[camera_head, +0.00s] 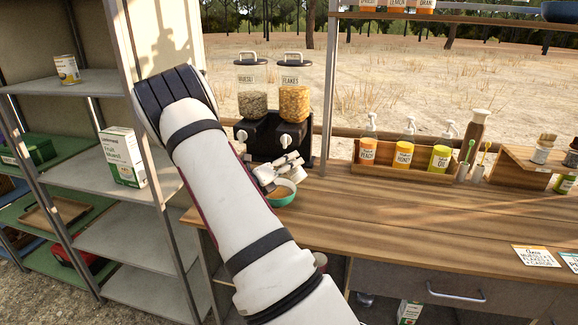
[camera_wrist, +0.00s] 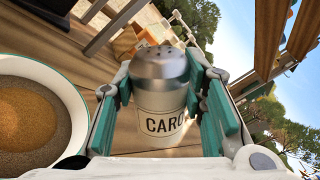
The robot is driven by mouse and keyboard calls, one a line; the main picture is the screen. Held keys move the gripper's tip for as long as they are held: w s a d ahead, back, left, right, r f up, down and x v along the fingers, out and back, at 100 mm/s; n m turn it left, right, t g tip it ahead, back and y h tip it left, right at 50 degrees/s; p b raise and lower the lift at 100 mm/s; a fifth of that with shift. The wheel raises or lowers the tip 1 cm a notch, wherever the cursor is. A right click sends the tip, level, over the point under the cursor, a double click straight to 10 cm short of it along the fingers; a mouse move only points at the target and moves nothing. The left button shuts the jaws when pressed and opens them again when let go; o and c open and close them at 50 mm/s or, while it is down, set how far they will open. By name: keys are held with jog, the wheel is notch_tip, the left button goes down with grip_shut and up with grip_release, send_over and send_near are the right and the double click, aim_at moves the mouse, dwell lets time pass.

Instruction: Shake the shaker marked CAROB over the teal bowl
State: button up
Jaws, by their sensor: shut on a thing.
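The shaker marked CARO, its last letter hidden (camera_wrist: 160,92), has a metal dome cap with holes and a pale label. My gripper (camera_wrist: 162,82) is shut on its sides in the wrist view. The teal bowl (camera_wrist: 78,92) is beside the shaker at the left there, white inside, with brown powder in it. In the head view the teal bowl (camera_head: 281,200) stands on the wooden counter, with my gripper (camera_head: 283,170) just above and at it. The background in the wrist view is turned sideways, so the shaker appears tilted well over. My arm covers part of the counter.
Two dispensers, MUESLI (camera_head: 252,88) and FLAKES (camera_head: 293,92), stand close behind the bowl. A wooden rack of pump bottles (camera_head: 402,170) is farther right. A post (camera_head: 330,90) rises near the gripper. The counter's middle (camera_head: 400,215) is clear. Metal shelves (camera_head: 110,235) are at left.

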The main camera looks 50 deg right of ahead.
jog(key=n, duration=0.1)
jog(key=w+f+n+b, duration=0.1)
jog(key=shift+d+f+n, duration=0.1)
jog(key=shift+f+n, duration=0.05)
jog(key=shift+n, duration=0.25)
jog(key=w+n, duration=0.1)
jog(key=n, duration=0.3)
jog(key=f+n, duration=0.1)
jog(key=n, duration=0.3)
jog(key=w+n, duration=0.1)
jog(key=n, duration=0.2)
jog(key=shift+w+d+f+n+t+p, duration=0.15)
jog(key=shift+w+f+n+t+p, duration=0.15)
jog(key=shift+n+t, duration=0.1)
notch_tip(320, 180, up, 5)
jog(key=shift+r+p, duration=0.1)
jog(key=shift+p, duration=1.1)
